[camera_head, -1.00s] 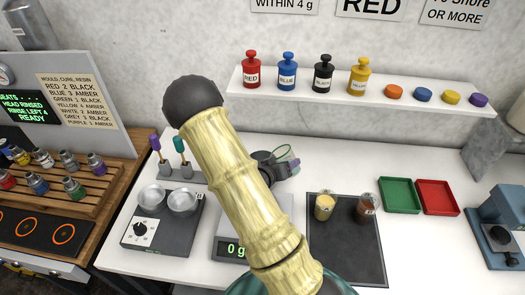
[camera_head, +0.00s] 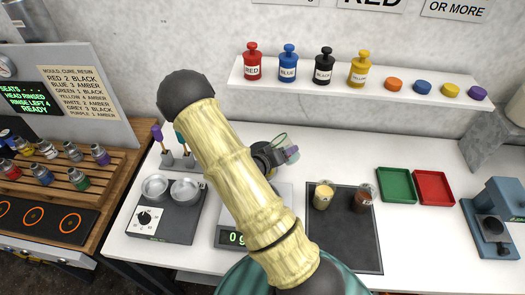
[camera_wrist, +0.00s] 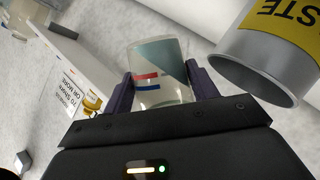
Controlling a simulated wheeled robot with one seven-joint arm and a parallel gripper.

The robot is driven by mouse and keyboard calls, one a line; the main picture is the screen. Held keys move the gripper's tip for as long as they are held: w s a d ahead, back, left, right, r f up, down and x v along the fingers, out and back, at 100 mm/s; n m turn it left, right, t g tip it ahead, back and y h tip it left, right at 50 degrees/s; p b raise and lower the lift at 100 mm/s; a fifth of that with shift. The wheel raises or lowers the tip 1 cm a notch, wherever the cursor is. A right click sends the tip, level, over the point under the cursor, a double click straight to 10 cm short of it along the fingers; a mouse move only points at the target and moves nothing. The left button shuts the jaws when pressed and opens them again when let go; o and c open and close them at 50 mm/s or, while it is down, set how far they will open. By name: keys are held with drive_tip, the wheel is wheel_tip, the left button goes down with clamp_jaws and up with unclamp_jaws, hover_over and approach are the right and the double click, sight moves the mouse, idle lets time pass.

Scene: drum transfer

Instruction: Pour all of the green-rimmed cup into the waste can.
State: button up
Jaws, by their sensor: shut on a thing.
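My gripper (camera_wrist: 162,84) is shut on the clear cup (camera_wrist: 163,66), with one dark purple finger on each side. The cup carries a red mark and a blue mark.
A scale (camera_head: 228,236) is below my arm. A dark mat (camera_head: 345,244) bears a cream-filled cup (camera_head: 323,198) and a brown-filled cup (camera_head: 361,203). Green (camera_head: 396,186) and red (camera_head: 434,188) trays are at right. A shelf (camera_head: 425,101) with bottles runs behind.

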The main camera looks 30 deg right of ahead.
drive_tip(key=shift+s, duration=0.1)
drive_tip(key=shift+f+n+g+h+p, duration=0.2)
drive_tip(key=shift+n+g+h+p, duration=0.1)
drive_tip(key=shift+n, duration=0.2)
idle(0.4)
drive_tip(key=shift+r+n+g+h+p, duration=0.3)
drive_tip(key=shift+r+n+h+p, duration=0.15)
drive_tip(key=shift+n+p, duration=0.2)
idle(0.4)
drive_tip(key=shift+w+a+f+n, duration=0.15)
drive_tip(key=shift+w+f+n, duration=0.15)
drive_tip(key=shift+n, duration=0.35)
idle(0.8)
drive_tip(key=shift+w+a+r+n+g+h+p, duration=0.3)
drive_tip(key=shift+w+a+n+h+p, duration=0.1)
drive_tip(key=shift+w+n+h+p, duration=0.25)
idle(0.5)
drive_tip(key=shift+w+a+r+n+p, duration=0.15)
drive_tip(key=shift+w+r+n+p, duration=0.1)
drive_tip(key=shift+p, duration=0.2)
idle(0.4)
